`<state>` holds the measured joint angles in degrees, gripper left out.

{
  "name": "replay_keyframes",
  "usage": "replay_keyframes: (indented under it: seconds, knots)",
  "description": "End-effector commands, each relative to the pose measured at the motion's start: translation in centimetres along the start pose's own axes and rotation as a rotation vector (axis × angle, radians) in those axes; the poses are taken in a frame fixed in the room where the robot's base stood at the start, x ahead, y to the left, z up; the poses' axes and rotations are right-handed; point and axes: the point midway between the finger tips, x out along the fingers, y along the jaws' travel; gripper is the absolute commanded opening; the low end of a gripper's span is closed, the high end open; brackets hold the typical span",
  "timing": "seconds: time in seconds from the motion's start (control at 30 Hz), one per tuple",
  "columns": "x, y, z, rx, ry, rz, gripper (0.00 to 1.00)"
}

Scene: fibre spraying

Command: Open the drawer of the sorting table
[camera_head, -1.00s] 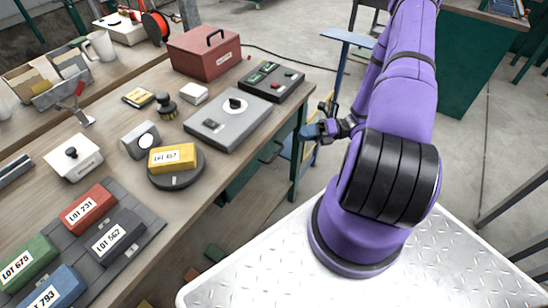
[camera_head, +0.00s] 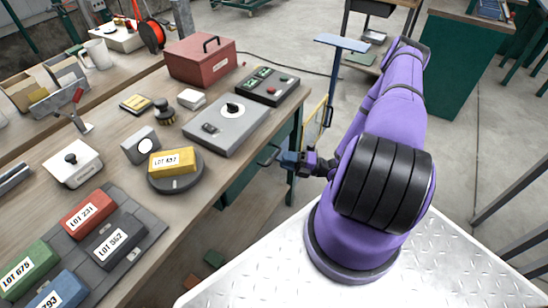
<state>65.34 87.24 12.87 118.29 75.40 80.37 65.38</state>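The sorting table (camera_head: 205,188) runs along the left with a wooden top. Its green drawer front (camera_head: 240,182) is under the right edge, with a dark bar handle (camera_head: 267,156) sticking out. The drawer looks closed. My gripper (camera_head: 287,159) is just right of the handle, pointing at it from the side. Its fingertips are very close to the handle; I cannot tell whether they touch it or are around it. The fingers are too small to show whether they are open or shut.
On the table are a grey control box (camera_head: 228,125), a button panel (camera_head: 268,87), a red case (camera_head: 202,60), a yellow LOT 657 block (camera_head: 172,161) on a round scale, and several other lot blocks. A blue-topped stand (camera_head: 341,43) is behind my arm.

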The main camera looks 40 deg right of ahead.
Motion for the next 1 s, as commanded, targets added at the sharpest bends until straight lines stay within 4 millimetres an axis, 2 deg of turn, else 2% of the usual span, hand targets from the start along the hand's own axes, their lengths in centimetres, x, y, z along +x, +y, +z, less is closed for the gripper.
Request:
replay_keyframes:
  seconds: [0.1, 0.3, 0.7, 0.73, 0.87, 1.0]
  knots:
    - [2.0, 0.0, 0.0, 0.000, 0.002, 0.001, 0.37]
    - [4.1, 0.0, 0.0, -0.001, 0.001, 0.001, 0.37]
    - [4.8, 0.0, 0.0, -0.001, 0.000, -0.001, 0.37]
    - [4.8, 0.0, 0.0, -0.001, 0.000, -0.001, 0.32]
    - [4.8, 0.0, 0.0, -0.001, 0.000, -0.001, 0.02]
    - [4.8, 0.0, 0.0, -0.001, 0.000, -0.001, 0.00]
